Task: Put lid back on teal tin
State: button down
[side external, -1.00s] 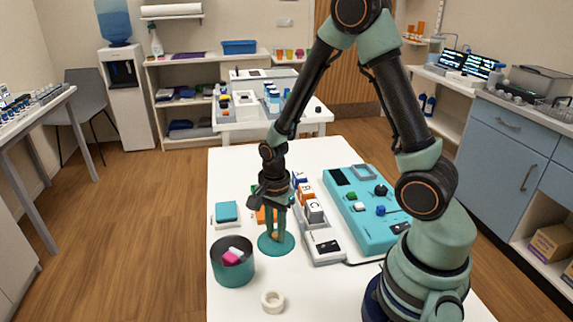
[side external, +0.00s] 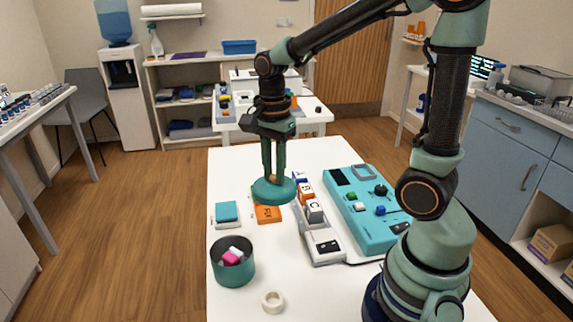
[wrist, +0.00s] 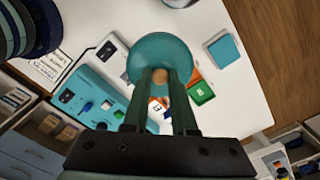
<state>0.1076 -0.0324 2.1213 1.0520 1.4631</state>
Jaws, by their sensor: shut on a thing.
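The teal tin (side external: 233,268) stands open at the near left of the white table, with pink and white pieces inside. The round teal lid (side external: 274,191) hangs level above the table, behind and to the right of the tin. My gripper (side external: 272,178) points down and is shut on the lid's small wooden knob. In the wrist view the lid (wrist: 160,45) lies beyond my gripper (wrist: 160,78), with the tan knob between the fingertips. The lid hides part of the table beneath it.
A white ring (side external: 272,302) lies in front of the tin. A teal square block (side external: 227,211) and an orange piece (side external: 268,214) lie behind it. A row of lettered blocks (side external: 307,193) and a teal control panel (side external: 368,212) occupy the right side.

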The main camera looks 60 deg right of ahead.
notch_tip(320, 180, up, 2)
jog(key=shift+r, duration=0.25)
jog(key=shift+w+a+r, duration=0.1)
jog(key=shift+a+r, duration=0.1)
jog(key=w+a+f+n, duration=0.1)
jog(key=a+f+n, duration=0.2)
jog(key=a, duration=0.3)
jog(key=w+a+f+n, duration=0.1)
jog(key=a+f+n, duration=0.2)
jog(key=a, duration=0.3)
jog(key=shift+w+f, duration=0.2)
jog(key=shift+f, duration=2.75)
jog(key=shift+f, duration=0.15)
jog(key=shift+c, duration=0.8)
grip_release()
